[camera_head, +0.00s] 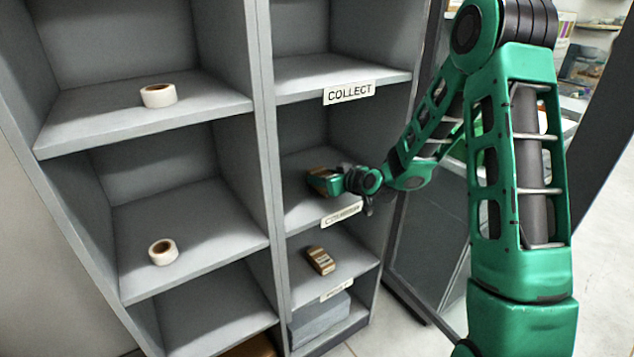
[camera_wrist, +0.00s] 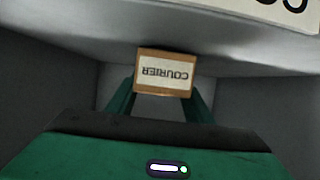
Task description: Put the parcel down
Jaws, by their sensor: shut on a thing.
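The parcel (camera_wrist: 165,73) is a small brown box with a white label reading COURIER, upside down in the wrist view. In the head view the parcel (camera_head: 319,181) is inside the middle compartment of the right column, whose shelf (camera_head: 308,213) has a label partly hard to read. My gripper (camera_head: 333,180) is shut on the parcel, with green fingers on both sides of it in the wrist view (camera_wrist: 162,98). I cannot tell whether the parcel touches the shelf.
The COLLECT label (camera_head: 349,93) marks the empty shelf above. Another brown box (camera_head: 320,260) lies on the shelf below, with a grey block (camera_head: 320,318) under that. White tape rolls (camera_head: 158,95) (camera_head: 163,252) sit in the left column. Compartment walls stand close around my gripper.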

